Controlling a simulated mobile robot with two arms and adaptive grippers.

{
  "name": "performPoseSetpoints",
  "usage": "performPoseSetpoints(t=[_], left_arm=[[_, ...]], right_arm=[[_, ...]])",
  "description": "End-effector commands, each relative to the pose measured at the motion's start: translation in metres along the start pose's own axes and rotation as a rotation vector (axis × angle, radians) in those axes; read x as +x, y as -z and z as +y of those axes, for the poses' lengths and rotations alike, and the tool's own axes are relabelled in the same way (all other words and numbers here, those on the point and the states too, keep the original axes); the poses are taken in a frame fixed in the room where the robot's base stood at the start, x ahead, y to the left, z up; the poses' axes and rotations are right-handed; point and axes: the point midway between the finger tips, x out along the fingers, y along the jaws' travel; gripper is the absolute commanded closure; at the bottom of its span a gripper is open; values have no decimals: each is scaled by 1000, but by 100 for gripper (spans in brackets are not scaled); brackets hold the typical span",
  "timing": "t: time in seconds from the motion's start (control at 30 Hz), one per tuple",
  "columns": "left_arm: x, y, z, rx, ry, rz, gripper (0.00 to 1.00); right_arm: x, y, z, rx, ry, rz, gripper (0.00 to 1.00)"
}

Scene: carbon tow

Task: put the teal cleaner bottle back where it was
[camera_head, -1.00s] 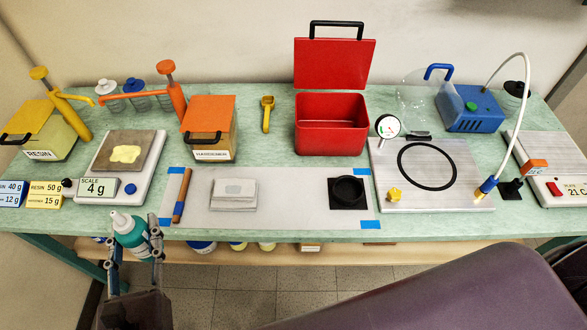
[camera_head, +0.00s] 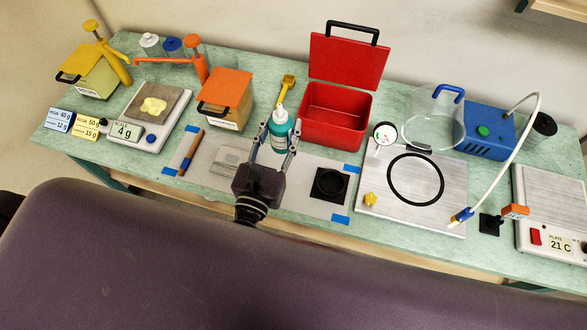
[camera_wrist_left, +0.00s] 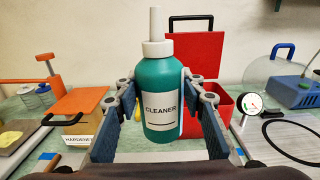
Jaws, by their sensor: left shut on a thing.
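The teal cleaner bottle (camera_head: 279,130) has a white nozzle and a white CLEANER label. It is upright between the fingers of my left gripper (camera_head: 275,142), which is shut on it. In the head view it shows over the bench between the orange-lidded hardener box and the open red box. The left wrist view shows the bottle (camera_wrist_left: 160,92) up close, with its label facing the camera. I cannot tell whether its base touches the bench. My right gripper is not in view.
The open red box (camera_head: 331,128) stands right of the bottle, and a yellow scoop (camera_head: 287,86) lies behind it. The orange-lidded box (camera_head: 224,95) is to the left.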

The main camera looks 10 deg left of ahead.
Motion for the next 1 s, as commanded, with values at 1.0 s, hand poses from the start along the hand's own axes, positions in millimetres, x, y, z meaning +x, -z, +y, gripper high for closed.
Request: performPoseSetpoints(t=[1.0], left_arm=[[0, 140, 0, 1, 0, -1, 100]], right_arm=[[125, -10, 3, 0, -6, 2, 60]])
